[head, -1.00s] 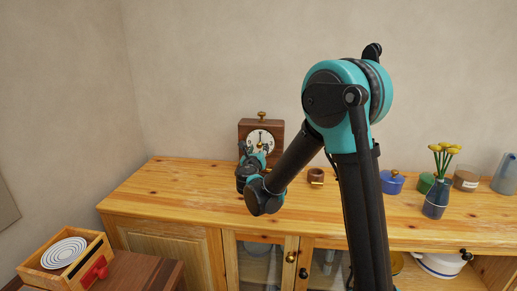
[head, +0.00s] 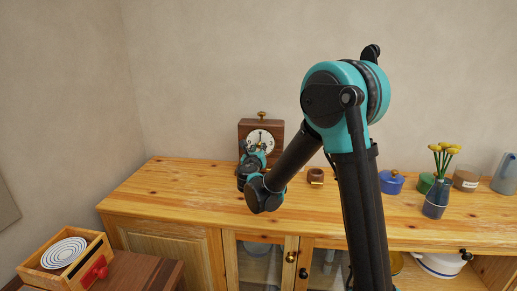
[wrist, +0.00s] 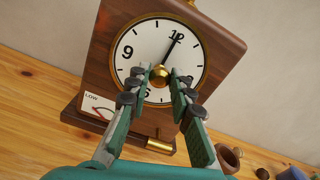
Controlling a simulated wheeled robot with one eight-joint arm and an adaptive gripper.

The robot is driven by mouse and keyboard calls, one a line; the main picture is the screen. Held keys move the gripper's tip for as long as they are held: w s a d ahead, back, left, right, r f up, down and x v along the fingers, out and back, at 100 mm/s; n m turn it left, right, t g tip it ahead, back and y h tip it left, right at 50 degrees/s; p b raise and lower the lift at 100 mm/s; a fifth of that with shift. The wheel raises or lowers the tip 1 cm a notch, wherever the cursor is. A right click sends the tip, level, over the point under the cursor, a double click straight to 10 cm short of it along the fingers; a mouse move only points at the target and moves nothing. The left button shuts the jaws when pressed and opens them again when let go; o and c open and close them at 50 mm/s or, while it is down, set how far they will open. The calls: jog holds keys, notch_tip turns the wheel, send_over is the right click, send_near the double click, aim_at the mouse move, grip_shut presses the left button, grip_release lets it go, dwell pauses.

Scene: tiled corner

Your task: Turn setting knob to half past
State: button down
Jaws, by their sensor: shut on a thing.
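A brown wooden clock (head: 277,127) with a white face and brass rim stands on the wooden cabinet. It fills much of the wrist view (wrist: 108,45), where it looks tilted. A dark hand points close to the 12. The brass setting knob (wrist: 160,75) sits at the middle of the face. My gripper (wrist: 159,82) is shut on this knob, with a green-and-grey finger on either side. The fingers cover the lower numerals in part.
A brass peg (wrist: 159,146) juts out at the clock's base, beside a label reading LOW (wrist: 92,98). A small brown cup (head: 316,175) stands right of the clock. A blue pot (head: 392,182) and a flower vase (head: 436,203) stand farther right. The cabinet top (head: 160,185) is clear on the left.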

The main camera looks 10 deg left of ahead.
jog(key=shift+m, duration=0.3)
jog(key=m, duration=0.9)
jog(key=shift+d, duration=0.1)
jog(key=m, duration=0.4)
jog(key=shift+f+m, duration=0.15)
jog(key=shift+m, duration=5.4)
jog(key=shift+f+m, duration=0.1)
jog(key=shift+m, duration=5.45)
